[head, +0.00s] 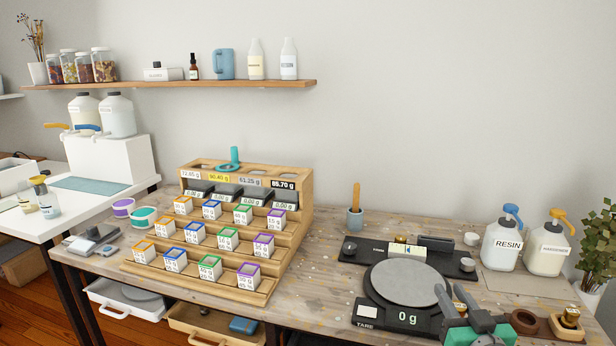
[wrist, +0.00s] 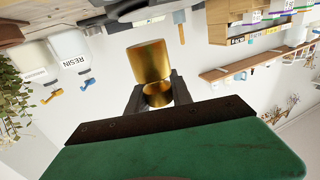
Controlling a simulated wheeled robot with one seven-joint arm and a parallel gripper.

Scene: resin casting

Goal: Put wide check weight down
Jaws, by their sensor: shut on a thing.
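My gripper (head: 460,304) is at the lower right of the head view, by the right front edge of the scale. It is shut on a brass check weight (wrist: 150,62), a wide shiny cylinder that shows clearly between the fingers (wrist: 154,100) in the wrist view. In the head view only a small part of it shows between the fingers. The scale's round grey pan (head: 404,282) is empty and its display (head: 407,319) reads 0 g.
The resin bottle (head: 503,245) and hardener bottle (head: 546,249) stand at the back right. A stepped wooden rack (head: 270,250) of labelled boxes stands left. Bench between rack and scale (head: 325,285) is clear.

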